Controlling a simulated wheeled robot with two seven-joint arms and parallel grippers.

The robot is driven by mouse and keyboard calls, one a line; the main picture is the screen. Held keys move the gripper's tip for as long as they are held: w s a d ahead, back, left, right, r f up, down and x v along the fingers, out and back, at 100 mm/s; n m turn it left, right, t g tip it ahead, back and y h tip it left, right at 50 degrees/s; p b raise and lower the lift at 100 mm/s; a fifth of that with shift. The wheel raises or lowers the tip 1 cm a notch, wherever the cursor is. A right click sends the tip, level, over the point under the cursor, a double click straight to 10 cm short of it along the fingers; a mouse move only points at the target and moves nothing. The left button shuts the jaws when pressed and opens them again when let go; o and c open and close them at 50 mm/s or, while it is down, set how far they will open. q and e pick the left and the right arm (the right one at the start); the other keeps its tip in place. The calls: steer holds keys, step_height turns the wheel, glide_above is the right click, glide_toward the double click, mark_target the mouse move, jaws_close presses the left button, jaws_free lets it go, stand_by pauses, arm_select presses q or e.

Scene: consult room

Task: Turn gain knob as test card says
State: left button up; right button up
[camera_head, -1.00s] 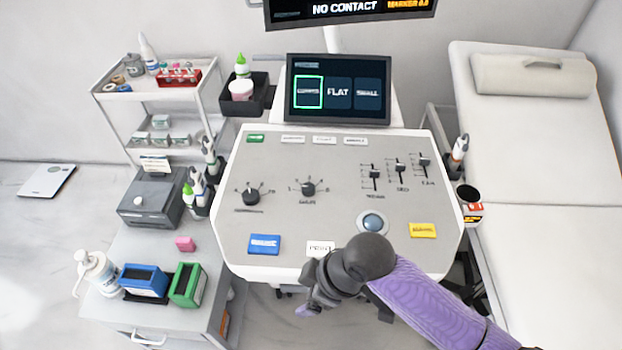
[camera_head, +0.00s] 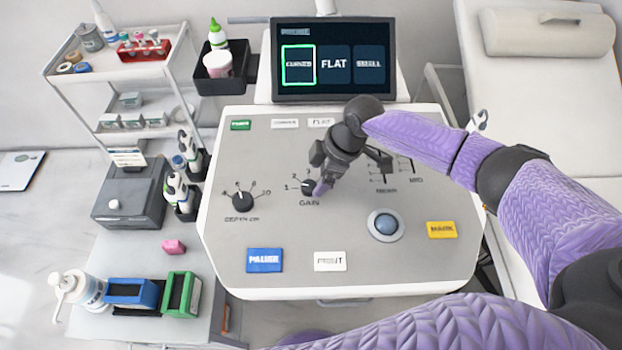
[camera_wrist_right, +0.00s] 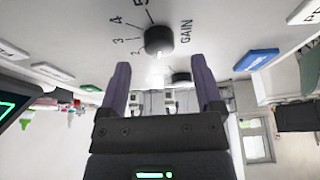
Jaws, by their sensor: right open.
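The gain knob (camera_head: 308,187) is a small black dial on the grey console panel, with numbers around it and the label GAIN below. It also shows in the right wrist view (camera_wrist_right: 158,41), just beyond the fingertips and roughly centred between them. My right gripper (camera_head: 324,182) is open and empty, close over the knob's right side. One purple fingertip partly covers the knob and the higher numbers in the head view. I cannot read the pointer's setting surely. A small white card (camera_head: 127,157) stands on the grey box at left; its text is unreadable. My left gripper is not in view.
The depth knob (camera_head: 242,201) is left of the gain knob. A trackball (camera_head: 385,225), the blue PAUSE key (camera_head: 264,260), white PRINT key (camera_head: 330,261) and yellow key (camera_head: 441,230) lie nearer the front. Sliders are partly behind my arm. The screen (camera_head: 333,60) stands behind.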

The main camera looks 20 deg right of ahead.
mark_target(311, 185)
steer(key=x, duration=0.3)
steer(key=shift+a+f+b, duration=0.1)
steer(key=shift+f+b, duration=0.15)
steer(key=shift+b, duration=0.15)
steer(key=shift+w, duration=0.1)
steer(key=shift+c, duration=0.3)
